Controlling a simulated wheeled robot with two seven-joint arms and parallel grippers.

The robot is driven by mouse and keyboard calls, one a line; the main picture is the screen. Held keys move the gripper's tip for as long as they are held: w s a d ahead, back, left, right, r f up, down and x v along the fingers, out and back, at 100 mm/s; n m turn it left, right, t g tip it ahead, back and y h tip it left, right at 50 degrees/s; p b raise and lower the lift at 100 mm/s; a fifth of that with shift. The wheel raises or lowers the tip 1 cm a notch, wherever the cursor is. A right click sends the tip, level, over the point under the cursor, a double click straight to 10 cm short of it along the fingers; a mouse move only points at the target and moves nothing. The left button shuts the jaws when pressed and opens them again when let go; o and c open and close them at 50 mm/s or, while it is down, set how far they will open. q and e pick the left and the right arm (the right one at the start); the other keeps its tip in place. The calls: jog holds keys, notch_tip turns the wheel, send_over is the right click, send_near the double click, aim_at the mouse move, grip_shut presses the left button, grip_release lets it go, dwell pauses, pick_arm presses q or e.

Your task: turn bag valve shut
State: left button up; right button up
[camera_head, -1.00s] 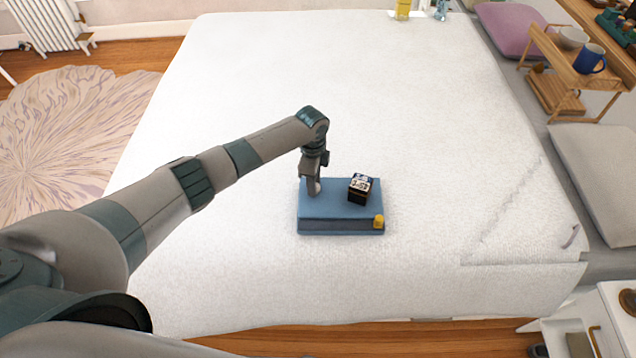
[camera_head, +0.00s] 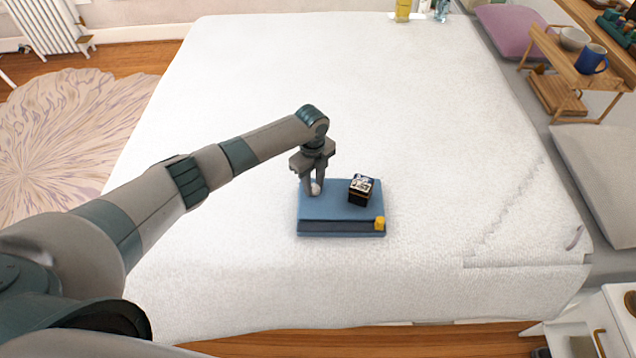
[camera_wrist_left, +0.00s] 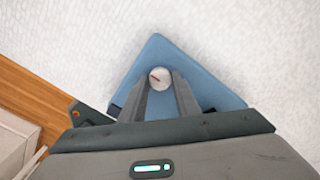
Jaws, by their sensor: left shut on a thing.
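A blue bag-like slab (camera_head: 340,212) lies on the white bed, with a darker side facing the front. A small round white valve knob (camera_wrist_left: 160,77) with a red line on its face sits on its top, near one corner in the wrist view. My left gripper (camera_head: 315,188) reaches down over the slab's left part and is shut on the valve knob, one finger on each side. In the left wrist view the red line lies slanted across the knob. My right gripper is not in view.
A small dark box (camera_head: 361,189) with a patterned top sits on the slab, just right of my gripper. A yellow piece (camera_head: 379,223) is at the slab's front right corner. The white bed (camera_head: 420,110) around is mostly clear.

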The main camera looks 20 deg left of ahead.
aim_at(315, 188)
pick_arm(q)
jog(key=shift+d, duration=0.2)
jog(key=o, duration=1.1)
jog(key=shift+c, duration=0.2)
jog(key=shift+a+r, duration=0.1)
notch_tip(315, 188, up, 18)
jog(key=b, duration=0.3)
jog(key=shift+f+b, duration=0.25)
jog(key=shift+b, duration=0.15)
jog(key=shift+s, duration=0.1)
